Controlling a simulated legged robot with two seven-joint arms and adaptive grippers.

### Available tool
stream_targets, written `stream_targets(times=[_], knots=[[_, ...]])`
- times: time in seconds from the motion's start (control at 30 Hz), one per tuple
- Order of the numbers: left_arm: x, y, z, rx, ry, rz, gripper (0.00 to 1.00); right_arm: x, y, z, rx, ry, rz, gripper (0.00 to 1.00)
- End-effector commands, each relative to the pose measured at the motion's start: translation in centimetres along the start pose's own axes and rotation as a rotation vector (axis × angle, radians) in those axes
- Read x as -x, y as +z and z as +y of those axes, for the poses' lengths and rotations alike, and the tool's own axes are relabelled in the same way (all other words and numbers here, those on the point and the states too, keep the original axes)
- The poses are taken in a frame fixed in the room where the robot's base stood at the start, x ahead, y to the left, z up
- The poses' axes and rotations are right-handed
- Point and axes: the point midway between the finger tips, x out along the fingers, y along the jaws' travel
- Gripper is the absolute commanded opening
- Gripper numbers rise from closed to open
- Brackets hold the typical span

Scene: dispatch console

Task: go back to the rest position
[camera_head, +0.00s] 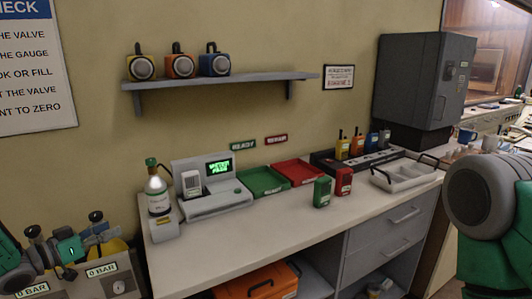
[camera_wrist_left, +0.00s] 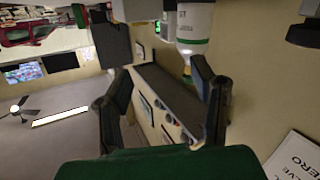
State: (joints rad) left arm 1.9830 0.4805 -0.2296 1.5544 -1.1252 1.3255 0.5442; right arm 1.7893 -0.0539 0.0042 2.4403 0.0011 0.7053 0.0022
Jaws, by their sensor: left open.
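My left gripper (camera_head: 90,246) is at the lower left of the head view, in front of the gauge boxes and left of the desk. In the left wrist view its two dark fingers (camera_wrist_left: 162,78) stand wide apart with nothing held between them. Behind the gap is a long dark shelf-like surface, and a white and green bottle (camera_wrist_left: 195,25) shows beyond the fingertips. My right arm is at the right edge of the head view; its gripper is out of view.
The desk (camera_head: 275,228) has a bare front strip. On it stand a white bottle (camera_head: 157,193), a green tray (camera_head: 262,182), a red tray (camera_head: 298,172), green (camera_head: 322,191) and red (camera_head: 343,181) handsets, and a white caddy (camera_head: 404,175). A wall shelf (camera_head: 220,80) holds three lanterns.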

Motion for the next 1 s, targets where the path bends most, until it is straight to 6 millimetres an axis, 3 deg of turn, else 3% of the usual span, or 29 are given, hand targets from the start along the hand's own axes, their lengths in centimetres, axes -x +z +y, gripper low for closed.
stream_targets(times=[0.13, 0.27, 0.37, 0.5, 0.6, 0.7, 0.9, 1.0], knots=[[-0.6, 6.9, 3.2, 0.092, -0.122, -0.128, 0.51, 0.0, 0.0, 0.0, 0.001, 0.000, -0.001, 0.00], [1.2, 14.8, 7.7, 0.176, -0.252, -0.324, 0.51, 0.0, 0.0, -0.1, 0.001, -0.001, -0.001, 0.00], [4.3, 20.5, 11.9, 0.227, -0.341, -0.508, 0.51, 0.0, 0.0, -0.1, 0.001, -0.001, -0.001, 0.00], [10.5, 26.7, 17.9, 0.275, -0.434, -0.779, 0.51, 0.0, 0.0, 0.0, 0.001, -0.001, -0.001, 0.00], [15.4, 29.5, 21.9, 0.297, -0.479, -0.961, 0.51, 0.0, 0.0, 0.0, 0.001, 0.000, -0.001, 0.00], [20.2, 31.2, 25.2, 0.312, -0.510, -1.124, 0.51, 0.0, 0.0, 0.0, 0.001, 0.000, -0.001, 0.00], [28.7, 32.0, 30.6, 0.323, -0.548, -1.399, 0.51, 0.0, 0.0, 0.0, 0.001, 0.000, -0.001, 0.00], [26.6, 34.7, 29.4, 0.280, -0.528, -1.365, 0.51, -3.0, 0.2, -0.1, 0.001, 0.000, 0.000, 0.00]])
